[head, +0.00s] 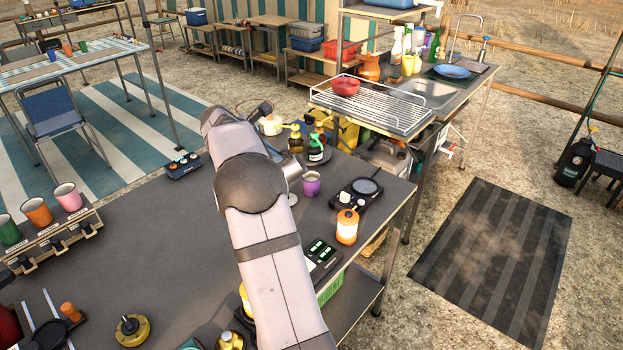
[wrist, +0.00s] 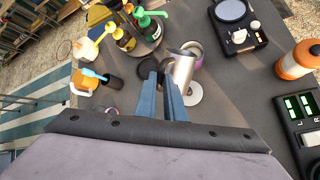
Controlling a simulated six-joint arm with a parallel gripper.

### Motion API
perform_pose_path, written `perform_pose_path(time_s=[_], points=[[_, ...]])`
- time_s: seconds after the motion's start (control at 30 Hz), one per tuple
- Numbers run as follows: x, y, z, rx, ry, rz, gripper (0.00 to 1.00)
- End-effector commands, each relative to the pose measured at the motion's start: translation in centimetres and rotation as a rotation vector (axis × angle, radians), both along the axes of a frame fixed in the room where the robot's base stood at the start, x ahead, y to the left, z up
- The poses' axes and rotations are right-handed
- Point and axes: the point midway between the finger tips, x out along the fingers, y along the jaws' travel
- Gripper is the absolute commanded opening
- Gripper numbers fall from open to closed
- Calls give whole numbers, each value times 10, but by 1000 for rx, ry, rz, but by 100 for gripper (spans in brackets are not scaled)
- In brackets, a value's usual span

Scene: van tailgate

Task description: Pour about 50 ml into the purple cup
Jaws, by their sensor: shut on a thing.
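The purple cup (head: 311,184) stands upright on the dark table, just right of my arm in the head view. In the wrist view, part of its purple side (wrist: 199,63) shows behind a silver metal vessel (wrist: 183,72). My gripper (wrist: 168,96) is shut on this vessel, which looks tilted, with its far end close to the cup's rim. The vessel shows partly beside my arm in the head view (head: 292,168). My arm hides the gripper there. I cannot see any liquid stream or the level in the cup.
A small burner-like device (head: 357,193) and an orange lantern (head: 347,227) stand right of the cup. Pump bottles (wrist: 124,38) stand on a round tray behind it. A scale-like device with green displays (head: 322,254) lies nearer. Bare tabletop (head: 150,240) lies left of my arm.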

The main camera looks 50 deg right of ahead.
Motion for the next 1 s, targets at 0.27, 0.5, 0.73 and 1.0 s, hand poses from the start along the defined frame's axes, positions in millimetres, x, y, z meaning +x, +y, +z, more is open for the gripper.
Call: perform_pose_path(time_s=[0.27, 0.5, 0.73, 1.0], points=[[12, 14, -5, -143, 115, 8, 0], [24, 29, -14, -289, 233, 10, 0], [32, 39, -24, -361, 287, 8, 0], [33, 41, -25, -380, 300, 8, 0]])
